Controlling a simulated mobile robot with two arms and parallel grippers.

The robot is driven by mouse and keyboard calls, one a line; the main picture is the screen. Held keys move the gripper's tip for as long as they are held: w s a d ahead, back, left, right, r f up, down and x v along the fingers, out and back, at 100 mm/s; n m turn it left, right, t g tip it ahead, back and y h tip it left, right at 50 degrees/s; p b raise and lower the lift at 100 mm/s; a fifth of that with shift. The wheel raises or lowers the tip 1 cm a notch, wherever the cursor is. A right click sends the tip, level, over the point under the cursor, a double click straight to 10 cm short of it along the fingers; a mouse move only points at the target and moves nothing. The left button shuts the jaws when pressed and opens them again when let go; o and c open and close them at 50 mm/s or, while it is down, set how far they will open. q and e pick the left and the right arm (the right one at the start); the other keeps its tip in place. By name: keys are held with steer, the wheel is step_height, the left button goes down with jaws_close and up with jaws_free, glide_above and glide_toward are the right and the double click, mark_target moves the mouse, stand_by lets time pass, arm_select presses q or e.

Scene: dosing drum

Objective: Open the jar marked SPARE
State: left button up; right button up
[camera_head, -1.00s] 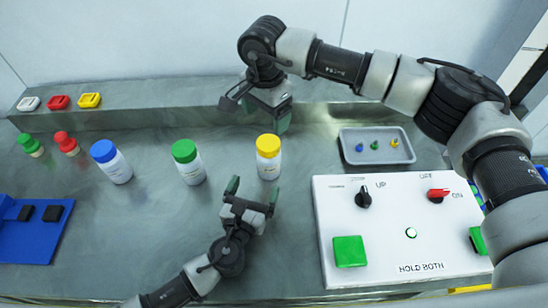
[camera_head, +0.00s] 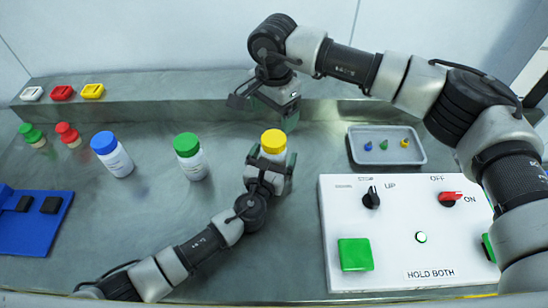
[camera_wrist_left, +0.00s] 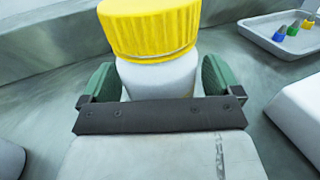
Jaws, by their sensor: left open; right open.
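A white jar with a yellow lid (camera_head: 273,142) stands upright on the table. Its lid (camera_wrist_left: 150,28) and white body (camera_wrist_left: 158,78) fill the middle of the left wrist view. No SPARE marking is readable on any jar. My left gripper (camera_head: 269,162) is open, with one green-padded finger on each side of the yellow-lidded jar's body, below the lid. A white jar with a green lid (camera_head: 189,157) and one with a blue lid (camera_head: 112,154) stand to the left. My right gripper (camera_head: 276,112) is open and empty, above and behind the yellow-lidded jar, near the back ledge.
A white control panel (camera_head: 400,245) with knobs and green buttons is at the right. A grey tray (camera_head: 356,152) with small coloured pieces lies behind it. A blue board (camera_head: 52,238), small stoppered items (camera_head: 67,135) and coloured dishes (camera_head: 62,93) are at the left.

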arm_select(q)
steer(key=shift+w+d, duration=0.1)
steer(key=shift+w, duration=0.3)
arm_select(e)
steer(key=shift+s, duration=0.1)
